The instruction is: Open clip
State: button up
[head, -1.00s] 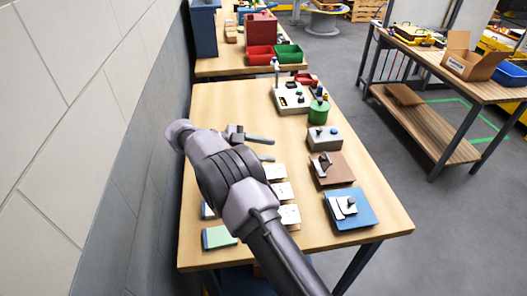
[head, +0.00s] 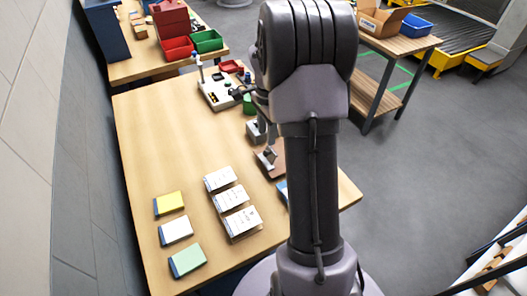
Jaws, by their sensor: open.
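A small clip-like fixture (head: 264,160) stands on a brown board (head: 277,172) on the near table, just left of my upright arm. My gripper (head: 269,148) points down at this fixture, with its fingertips at or just above it. My arm hides much of the gripper, and contact cannot be told. The jaws are open. Whether the clip's lever is up or down is too small to tell. A blue board (head: 282,190) shows only at its left edge; my arm hides the fixture on it.
A grey block (head: 255,132), a green cylinder (head: 248,105) and a white station (head: 216,94) stand behind the fixture. White cards (head: 231,197) and coloured pads (head: 169,203) lie at the front left. The table's left middle is clear.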

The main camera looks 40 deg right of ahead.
aim_at(268, 155)
notch_tip(268, 155, down, 8)
jog(key=shift+w+f+b, duration=0.1)
jog(key=shift+f+b, duration=0.05)
jog(key=shift+b, duration=0.7)
grip_shut()
